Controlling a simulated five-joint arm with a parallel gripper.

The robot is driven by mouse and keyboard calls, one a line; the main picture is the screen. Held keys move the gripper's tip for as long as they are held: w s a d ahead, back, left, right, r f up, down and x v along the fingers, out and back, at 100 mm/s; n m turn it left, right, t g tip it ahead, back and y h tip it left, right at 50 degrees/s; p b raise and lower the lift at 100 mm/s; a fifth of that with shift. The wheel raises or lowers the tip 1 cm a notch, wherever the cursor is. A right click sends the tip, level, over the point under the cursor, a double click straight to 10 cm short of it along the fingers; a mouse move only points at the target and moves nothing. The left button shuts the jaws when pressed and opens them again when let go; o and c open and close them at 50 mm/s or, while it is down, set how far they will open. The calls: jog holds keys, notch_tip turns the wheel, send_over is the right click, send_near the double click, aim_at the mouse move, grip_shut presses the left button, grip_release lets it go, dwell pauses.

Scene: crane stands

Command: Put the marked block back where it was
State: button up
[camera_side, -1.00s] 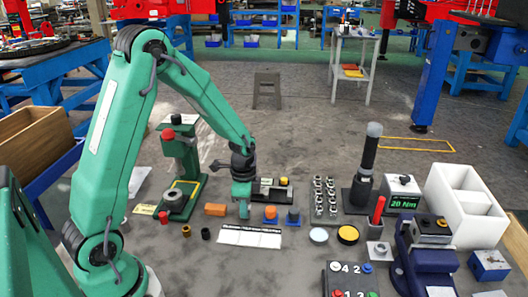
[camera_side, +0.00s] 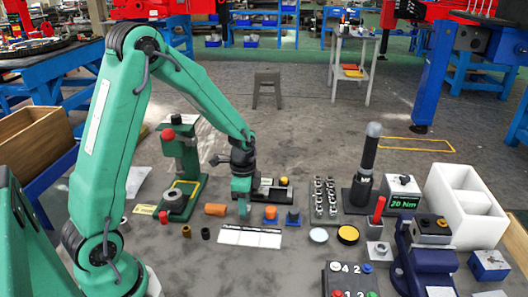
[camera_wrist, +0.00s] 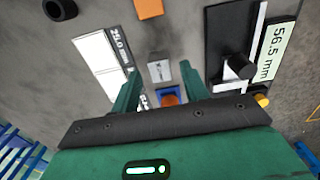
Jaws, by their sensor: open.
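My gripper (camera_side: 242,210) points down near the middle of the work area, just behind the white label strip (camera_side: 250,237). In the wrist view, my gripper (camera_wrist: 160,68) has its two green fingers apart. A small grey block (camera_wrist: 159,71) with a dark mark on its upper face lies between the fingertips in that view, with a gap on each side. I cannot tell its height relative to the fingertips. In the side view this block is hidden by my gripper. The strip (camera_wrist: 105,62) shows pale fields and a printed "25.0 mm" beside the block.
An orange block (camera_side: 215,209) lies left of my gripper. An orange-topped blue piece (camera_side: 270,214) and a blue piece (camera_side: 293,216) stand to the right. A black gauge (camera_wrist: 232,50) reading 56.5 mm lies close behind. A green press stand (camera_side: 180,165) rises left; a dark ring (camera_side: 206,233) lies in front.

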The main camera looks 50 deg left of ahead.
notch_tip(320, 180, up, 10)
jog(key=shift+r, duration=0.2)
dwell(0.8)
jog(key=s+d+r+n+t, duration=0.2)
jog(key=s+d+r+n, duration=0.1)
jog(key=s, duration=0.4)
jog(key=s+d+r+n+t, duration=0.3)
jog(key=s+r+n, duration=0.3)
jog(key=s+r, duration=0.2)
jog(key=shift+s+d+t, duration=0.2)
jog(key=shift+d+t, duration=0.1)
jog(key=shift+d, duration=0.4)
jog(key=shift+r, duration=0.1)
dwell(0.5)
